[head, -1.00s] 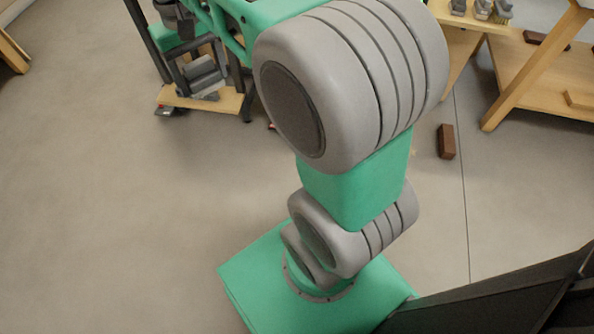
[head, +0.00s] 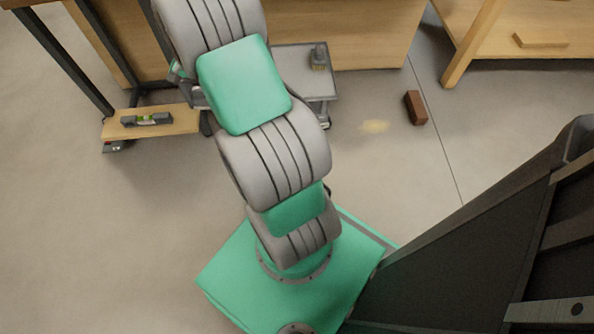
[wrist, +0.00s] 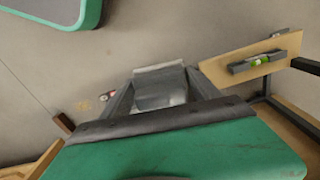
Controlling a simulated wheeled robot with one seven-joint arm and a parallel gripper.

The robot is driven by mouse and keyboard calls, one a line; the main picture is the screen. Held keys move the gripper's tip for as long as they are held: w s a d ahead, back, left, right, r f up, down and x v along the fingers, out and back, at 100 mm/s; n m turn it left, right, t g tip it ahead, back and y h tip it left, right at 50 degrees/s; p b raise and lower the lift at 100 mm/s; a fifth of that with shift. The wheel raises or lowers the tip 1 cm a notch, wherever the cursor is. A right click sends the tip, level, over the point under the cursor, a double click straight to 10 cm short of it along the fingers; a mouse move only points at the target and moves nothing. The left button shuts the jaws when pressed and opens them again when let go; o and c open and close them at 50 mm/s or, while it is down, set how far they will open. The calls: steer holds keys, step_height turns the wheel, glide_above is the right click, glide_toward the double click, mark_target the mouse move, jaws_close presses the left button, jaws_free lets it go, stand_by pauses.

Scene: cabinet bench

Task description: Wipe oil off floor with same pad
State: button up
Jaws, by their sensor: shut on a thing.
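In the wrist view my gripper (wrist: 160,92) is shut on a pale grey pad (wrist: 160,88), which shows between the two grey fingers. The pad is above the floor, and its underside is hidden. The oil is a small yellowish patch (head: 375,126) on the grey floor, left of a brown brick. It also shows faintly in the wrist view (wrist: 83,105), left of my gripper and apart from it.
The brown brick (head: 415,107) lies near a floor seam. A low grey trolley (head: 327,85) carries a small brush-like item (head: 319,56). A spirit level (head: 146,119) lies on a wooden shelf (head: 185,122). A wooden bench (head: 465,50) stands upper right. The floor around the patch is clear.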

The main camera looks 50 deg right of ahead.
steer(key=s+d+f+m+b, duration=0.2)
steer(key=s+d+f+m, duration=0.25)
steer(key=f, duration=0.55)
steer(key=s+d+f+m+b, duration=0.1)
steer(key=s+d+f+m, duration=0.3)
steer(key=f, duration=0.6)
steer(key=s+d+f+m+b, duration=0.2)
steer(key=s+d+f+m, duration=0.3)
steer(key=f, duration=0.6)
steer(key=s+f+m+b, duration=0.1)
steer(key=s+f, duration=0.2)
steer(key=f, duration=0.2)
steer(key=s+f+m+b, duration=0.1)
steer(key=s+f+b, duration=0.1)
steer(key=f, duration=0.3)
steer(key=s+f+m+b, duration=0.1)
steer(key=s+f+b, duration=0.1)
steer(key=s+f, duration=0.2)
steer(key=shift+s+a+f, duration=0.25)
steer(key=shift+s+f, duration=0.05)
steer(key=shift+f, duration=0.25)
steer(key=shift+f, duration=0.9)
